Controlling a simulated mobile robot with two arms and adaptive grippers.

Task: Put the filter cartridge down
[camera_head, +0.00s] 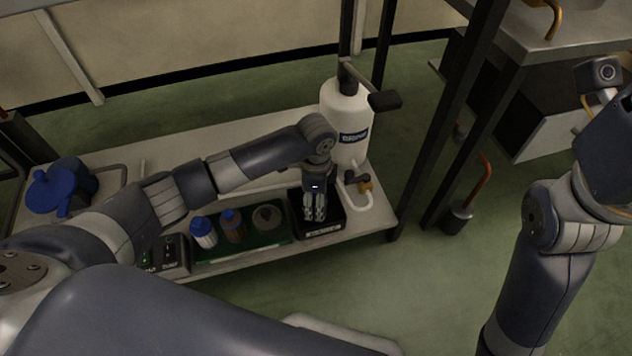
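My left gripper (316,206) points down over a small black tray or stand (322,232) with a label on its front, near the right end of the low bench. Its fingers are small and dim here, and I cannot tell whether they are open or shut, or on something. No filter cartridge can be made out clearly at the fingers. A green tray (245,251) to the left holds a white cylinder with a blue cap (203,232), a brown cylinder with a blue cap (233,225) and a grey round piece (267,217). My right arm is at the right; its gripper is out of view.
A white bottle (346,115) labelled BRINE stands behind the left gripper, with a hose and brass fitting (364,187) beside it. A blue valve-like object (60,187) is at the bench's left. A dark rack post (462,110) stands right. Green floor is clear in front.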

